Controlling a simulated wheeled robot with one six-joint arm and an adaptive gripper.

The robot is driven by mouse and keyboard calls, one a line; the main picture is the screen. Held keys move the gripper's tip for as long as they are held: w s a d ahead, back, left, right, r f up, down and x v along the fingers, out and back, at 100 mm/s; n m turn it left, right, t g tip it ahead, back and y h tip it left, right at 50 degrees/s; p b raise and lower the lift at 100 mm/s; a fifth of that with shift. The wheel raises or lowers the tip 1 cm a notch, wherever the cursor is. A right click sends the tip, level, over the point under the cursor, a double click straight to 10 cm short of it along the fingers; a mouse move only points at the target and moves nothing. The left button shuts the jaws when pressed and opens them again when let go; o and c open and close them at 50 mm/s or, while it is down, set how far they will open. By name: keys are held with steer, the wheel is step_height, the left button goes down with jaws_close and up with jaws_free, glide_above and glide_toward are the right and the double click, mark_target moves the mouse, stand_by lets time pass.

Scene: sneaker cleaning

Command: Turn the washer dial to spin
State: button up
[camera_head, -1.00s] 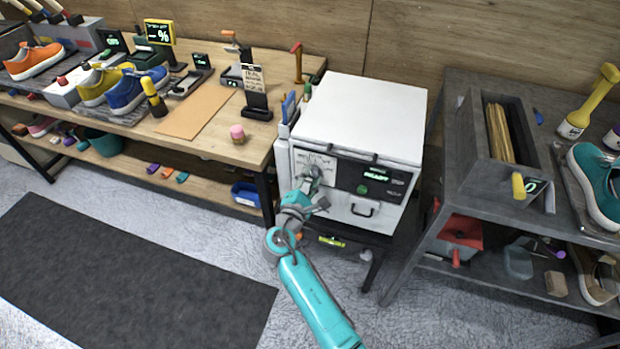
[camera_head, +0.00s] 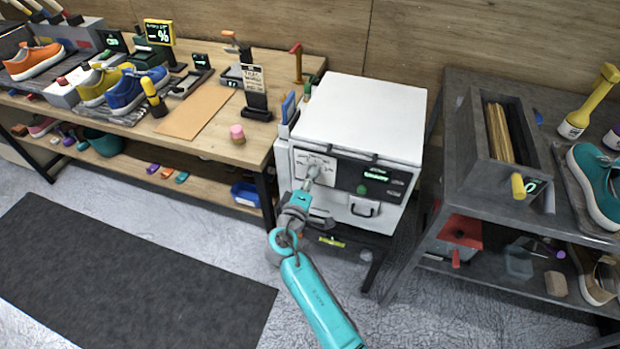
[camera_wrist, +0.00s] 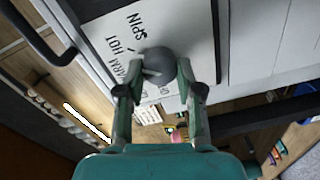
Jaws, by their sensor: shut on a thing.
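The white washer (camera_head: 360,120) stands between the two benches. The grey round dial (camera_wrist: 158,64) is on its white label panel (camera_head: 318,160), at the left of the front. In the wrist view the words SPIN, HOT and part of WARM are readable around the dial. A pale mark shows on the dial, but I cannot tell exactly which word it points at. My gripper (camera_wrist: 161,90) is shut on the dial, one finger on each side. In the head view my gripper (camera_head: 311,180) partly covers the panel.
A black panel with a lit green display (camera_head: 375,177) and a green button (camera_head: 362,190) is right of the dial. A handle (camera_head: 364,208) sits below. The wooden bench (camera_head: 240,150) is left, the grey shelf (camera_head: 450,215) right. A dark mat (camera_head: 120,270) lies on the floor.

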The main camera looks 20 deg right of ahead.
steer(key=m, duration=0.8)
steer(key=shift+f+m, duration=0.1)
steer(key=shift+m, duration=0.2)
steer(key=shift+s, duration=0.1)
stand_by(0.4)
steer(key=o, duration=1.2)
steer(key=shift+c, duration=0.2)
steer(key=v, duration=1.2)
steer(key=shift+f, duration=0.2)
